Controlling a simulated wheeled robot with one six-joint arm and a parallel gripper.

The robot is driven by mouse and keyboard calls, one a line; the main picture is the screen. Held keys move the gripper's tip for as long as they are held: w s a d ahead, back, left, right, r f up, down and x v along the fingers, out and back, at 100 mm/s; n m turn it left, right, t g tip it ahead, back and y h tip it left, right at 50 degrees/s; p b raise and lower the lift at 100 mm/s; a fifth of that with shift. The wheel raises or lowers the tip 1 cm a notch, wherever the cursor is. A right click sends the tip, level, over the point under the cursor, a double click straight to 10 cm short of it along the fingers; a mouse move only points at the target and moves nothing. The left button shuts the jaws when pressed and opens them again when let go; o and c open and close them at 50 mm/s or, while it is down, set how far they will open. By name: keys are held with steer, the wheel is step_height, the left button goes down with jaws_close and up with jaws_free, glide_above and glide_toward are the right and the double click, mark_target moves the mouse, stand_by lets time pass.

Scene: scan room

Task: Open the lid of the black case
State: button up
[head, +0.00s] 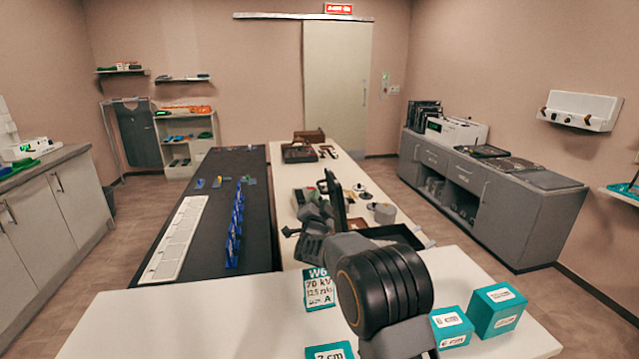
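The black case (404,232) is on the white table beyond my arm. Its right part shows as an open, dark-rimmed box with a brownish inside; my arm hides the front and left of it. A black panel (337,203) stands steeply tilted at the case's left side and looks like its raised lid. My gripper (312,218) is a dark grey shape just left of this panel, close to it or touching; I cannot tell which. Its fingers are too small and overlapped to show whether they are open or shut.
A grey mug (383,213) stands just behind the case. Teal boxes (496,309) and a teal-edged card (320,289) are on the near white top. Blue holders (235,225) stand on the dark bench to the left.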

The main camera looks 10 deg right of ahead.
steer(key=shift+p+x, duration=1.2)
steer(key=shift+x, duration=0.8)
steer(key=shift+c, duration=0.5)
steer(key=shift+r, duration=0.15)
jaws_close()
